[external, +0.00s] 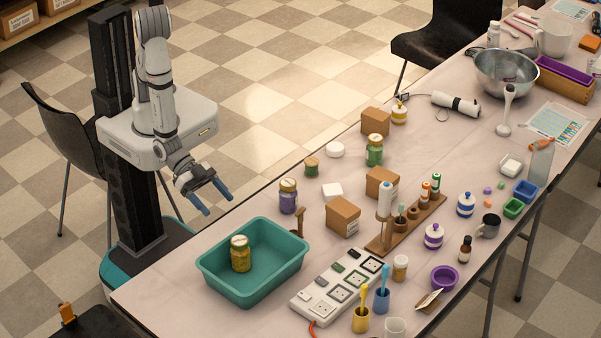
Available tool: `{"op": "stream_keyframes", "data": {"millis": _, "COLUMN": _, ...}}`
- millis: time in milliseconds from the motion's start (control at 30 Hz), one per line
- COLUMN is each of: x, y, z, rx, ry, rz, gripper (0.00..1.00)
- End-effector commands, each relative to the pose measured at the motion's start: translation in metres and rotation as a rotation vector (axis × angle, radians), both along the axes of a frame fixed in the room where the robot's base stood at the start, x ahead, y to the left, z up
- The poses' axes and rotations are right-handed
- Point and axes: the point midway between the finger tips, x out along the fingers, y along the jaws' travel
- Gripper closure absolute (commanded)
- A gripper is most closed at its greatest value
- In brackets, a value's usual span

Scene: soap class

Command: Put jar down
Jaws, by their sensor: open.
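A jar (240,254) with yellow-green contents and a gold-toned lid stands upright inside the teal tub (213,278) near the table's front left. My gripper (219,203) is open and empty, with its blue fingers apart. It hangs by the table's left edge, above and behind the tub, and touches no jar. A green jar (374,151) stands further back. The frames do not show which jar the task means.
A power strip (340,284) lies right of the tub. Cardboard boxes (342,216), a wooden rack (406,226) and several small bottles crowd the table's middle. A metal bowl (506,72) sits at the far end. Black chairs (441,35) stand beside the table.

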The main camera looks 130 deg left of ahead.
Motion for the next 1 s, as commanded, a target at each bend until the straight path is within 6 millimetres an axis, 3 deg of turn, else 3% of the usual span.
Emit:
{"op": "stream_keyframes", "data": {"millis": 33, "x": 0.005, "y": 0.004, "z": 0.016, "rx": -0.033, "ry": 0.034, "rz": 0.001, "gripper": 0.25}}
{"op": "stream_keyframes", "data": {"millis": 167, "x": 0.003, "y": 0.013, "z": 0.044, "rx": -0.086, "ry": 0.163, "rz": -0.029, "gripper": 0.25}}
{"op": "stream_keyframes", "data": {"millis": 367, "x": -0.022, "y": 0.037, "z": 0.095, "rx": -0.107, "ry": 0.342, "rz": -0.092, "gripper": 0.25}}
{"op": "stream_keyframes", "data": {"millis": 567, "x": -0.073, "y": 0.076, "z": 0.145, "rx": -0.063, "ry": 0.512, "rz": -0.132, "gripper": 0.25}}
{"op": "stream_keyframes", "data": {"millis": 700, "x": -0.122, "y": 0.108, "z": 0.174, "rx": -0.01, "ry": 0.631, "rz": -0.128, "gripper": 0.25}}
{"op": "stream_keyframes", "data": {"millis": 900, "x": -0.179, "y": 0.139, "z": 0.198, "rx": 0.048, "ry": 0.759, "rz": -0.096, "gripper": 0.25}}
{"op": "stream_keyframes", "data": {"millis": 1000, "x": -0.194, "y": 0.146, "z": 0.203, "rx": 0.062, "ry": 0.79, "rz": -0.085, "gripper": 0.25}}
